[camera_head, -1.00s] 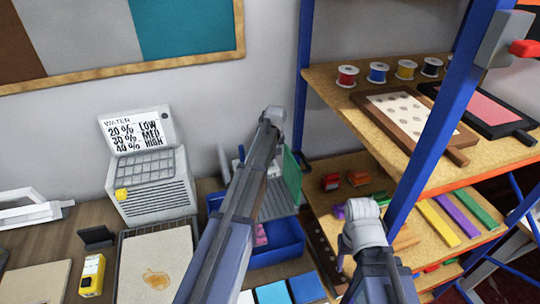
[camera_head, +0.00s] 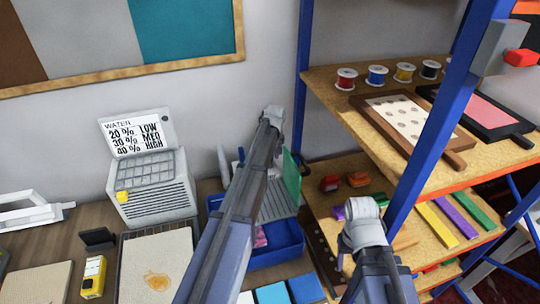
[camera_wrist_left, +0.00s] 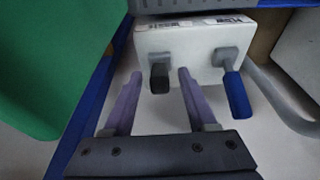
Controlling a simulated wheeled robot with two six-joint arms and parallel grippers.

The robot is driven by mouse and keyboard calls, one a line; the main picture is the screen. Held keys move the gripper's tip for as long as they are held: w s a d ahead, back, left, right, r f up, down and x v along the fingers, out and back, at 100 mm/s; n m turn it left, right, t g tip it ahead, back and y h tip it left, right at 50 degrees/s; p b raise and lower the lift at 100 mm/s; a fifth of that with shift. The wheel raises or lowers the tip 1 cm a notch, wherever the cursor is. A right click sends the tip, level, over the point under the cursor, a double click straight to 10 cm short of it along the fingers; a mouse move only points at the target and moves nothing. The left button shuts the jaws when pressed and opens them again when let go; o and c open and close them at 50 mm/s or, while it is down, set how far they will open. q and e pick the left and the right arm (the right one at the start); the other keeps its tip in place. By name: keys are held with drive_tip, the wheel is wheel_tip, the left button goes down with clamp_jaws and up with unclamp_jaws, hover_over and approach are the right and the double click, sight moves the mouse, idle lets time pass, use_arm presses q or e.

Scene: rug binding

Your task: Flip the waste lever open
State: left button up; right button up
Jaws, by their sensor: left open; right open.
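In the left wrist view a white box (camera_wrist_left: 195,50) carries two levers, a black one (camera_wrist_left: 159,77) and a blue one (camera_wrist_left: 236,95); I cannot tell from the print which is the waste lever. My left gripper (camera_wrist_left: 158,78) is open, with its two purple fingers reaching toward the box. The black lever shows between the fingertips, with no clear grip on it; the blue lever is outside the right finger. In the head view my left arm hides that gripper. My right gripper (camera_head: 362,210) is by the lower shelf, its jaws hard to make out.
A blue tray (camera_head: 282,252) lies beneath my left arm. A green panel (camera_wrist_left: 45,65) stands close on the left of the wrist view. The blue-post shelf (camera_head: 425,160) is on the right, and a white meter box (camera_head: 155,190) stands on the bench.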

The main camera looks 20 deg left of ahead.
wheel_tip(320, 180, up, 6)
drive_tip(key=p, duration=0.5)
drive_tip(key=shift+r+p, duration=0.2)
drive_tip(key=shift+p, duration=0.15)
drive_tip(key=shift+s, duration=0.1)
